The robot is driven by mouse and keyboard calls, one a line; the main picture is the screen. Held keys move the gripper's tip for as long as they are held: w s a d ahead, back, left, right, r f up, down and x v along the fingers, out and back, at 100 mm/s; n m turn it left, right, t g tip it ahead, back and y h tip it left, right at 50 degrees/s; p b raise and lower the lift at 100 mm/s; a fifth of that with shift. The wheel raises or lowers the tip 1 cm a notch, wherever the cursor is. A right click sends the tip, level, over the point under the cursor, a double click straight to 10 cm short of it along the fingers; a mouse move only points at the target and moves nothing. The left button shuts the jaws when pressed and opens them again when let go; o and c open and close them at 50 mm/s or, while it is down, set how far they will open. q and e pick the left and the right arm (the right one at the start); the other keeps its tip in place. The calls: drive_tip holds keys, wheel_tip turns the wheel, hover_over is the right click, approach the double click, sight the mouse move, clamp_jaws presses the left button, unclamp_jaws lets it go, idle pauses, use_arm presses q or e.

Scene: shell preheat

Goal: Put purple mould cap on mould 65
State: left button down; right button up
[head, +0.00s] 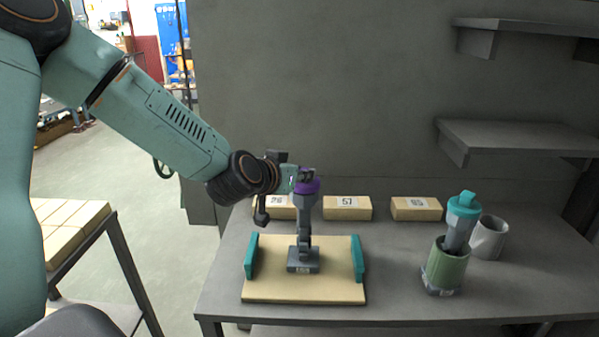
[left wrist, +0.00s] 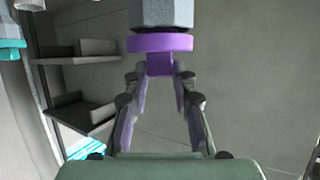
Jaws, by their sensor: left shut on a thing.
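The purple mould cap (head: 309,187) is at the top of a grey mould (head: 306,218), which stands upright on a tan board. My left gripper (head: 292,181) reaches it from the left and is shut on the cap. In the left wrist view the fingertips (left wrist: 160,70) pinch the knob of the purple cap (left wrist: 160,43). The cap's wide rim lies against or very close to a dark band on the grey mould (left wrist: 165,12); I cannot tell if it is fully seated. The label on the mould's base is too small to read. My right gripper is not in view.
The tan board (head: 260,290) has teal rails at both sides. Tan blocks with number labels, one reading 57 (head: 347,208), line the table's back. At right, a green cup (head: 445,268) holds a grey teal-capped piece (head: 462,225) beside a grey mug (head: 490,237). Shelves are above.

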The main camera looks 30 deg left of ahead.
use_arm(q)
drive_tip(key=shift+f, duration=0.35)
drive_tip(key=c, duration=1.4)
unclamp_jaws()
drive_tip(key=shift+r, duration=0.1)
